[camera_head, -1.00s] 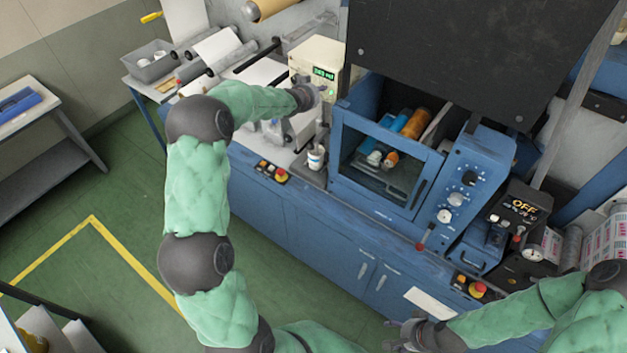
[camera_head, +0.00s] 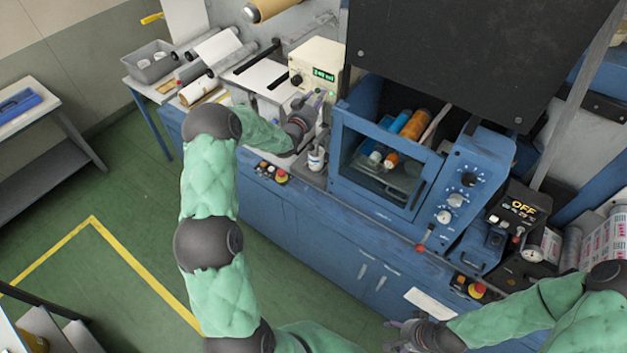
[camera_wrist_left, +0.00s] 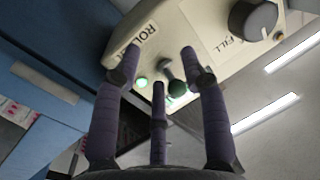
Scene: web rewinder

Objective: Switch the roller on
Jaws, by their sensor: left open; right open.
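The beige control box (camera_head: 316,62) with a green-lit display stands at the back of the bench. In the left wrist view its panel (camera_wrist_left: 205,25) carries a label starting "ROLL" (camera_wrist_left: 138,42), a "FILL" label (camera_wrist_left: 228,45) and a dark knob (camera_wrist_left: 253,18). My right gripper (camera_head: 392,335) is open and empty at the lower edge.
A white cup (camera_head: 316,158) stands just below my left gripper. The blue cabinet with a window (camera_head: 385,170) is close on the right. Red-and-yellow stop buttons (camera_head: 281,176) sit on the bench front.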

